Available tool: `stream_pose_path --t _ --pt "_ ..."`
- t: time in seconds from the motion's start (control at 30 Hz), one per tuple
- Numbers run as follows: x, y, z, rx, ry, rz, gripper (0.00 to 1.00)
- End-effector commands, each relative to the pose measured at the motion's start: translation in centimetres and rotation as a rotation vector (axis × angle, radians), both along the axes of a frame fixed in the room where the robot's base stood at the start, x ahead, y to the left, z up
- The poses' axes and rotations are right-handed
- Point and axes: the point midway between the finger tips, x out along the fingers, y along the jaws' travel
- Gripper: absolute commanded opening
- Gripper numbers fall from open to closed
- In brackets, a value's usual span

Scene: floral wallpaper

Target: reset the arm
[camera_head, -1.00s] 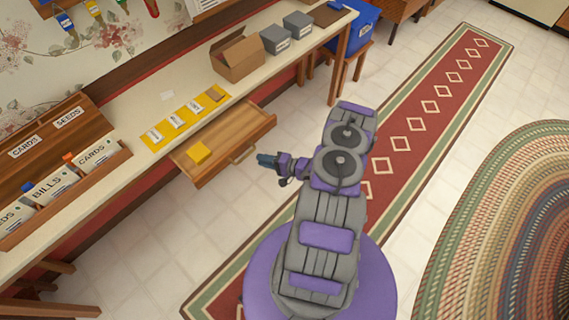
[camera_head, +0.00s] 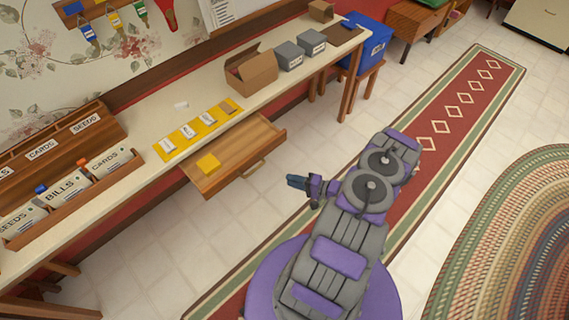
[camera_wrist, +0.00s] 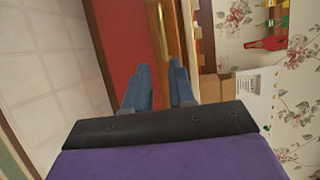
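My gripper (camera_head: 298,183) is at the left end of my purple and grey arm, over the tiled floor. In the wrist view my gripper (camera_wrist: 160,85) has two blue-grey fingers with a gap between them and nothing held. The wooden drawer (camera_head: 236,160) of the long table stands pulled out, with a yellow block (camera_head: 208,163) in it. The gripper is to the right of the drawer and apart from it.
The long table (camera_head: 160,110) holds a yellow strip of labelled cards (camera_head: 203,126), an open cardboard box (camera_head: 251,73), grey boxes (camera_head: 289,57) and a wooden card organizer (camera_head: 90,180). A blue bin (camera_head: 371,40) sits at its far end.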

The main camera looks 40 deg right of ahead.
Motion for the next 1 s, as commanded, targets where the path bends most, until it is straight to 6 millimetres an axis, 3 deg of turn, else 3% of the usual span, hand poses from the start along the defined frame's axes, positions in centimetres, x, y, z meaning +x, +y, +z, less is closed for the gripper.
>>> stream_pose_path --t 0.33,0.57,0.8,1.0 --pt "0.5 -0.4 0.2 -0.029 0.009 0.002 0.24" --pt "4.5 -3.8 1.4 -0.284 0.105 0.023 0.24" --pt "9.2 -7.5 5.0 -0.615 0.237 0.049 0.24" --pt "12.0 -9.0 9.4 -0.847 0.346 0.074 0.24"
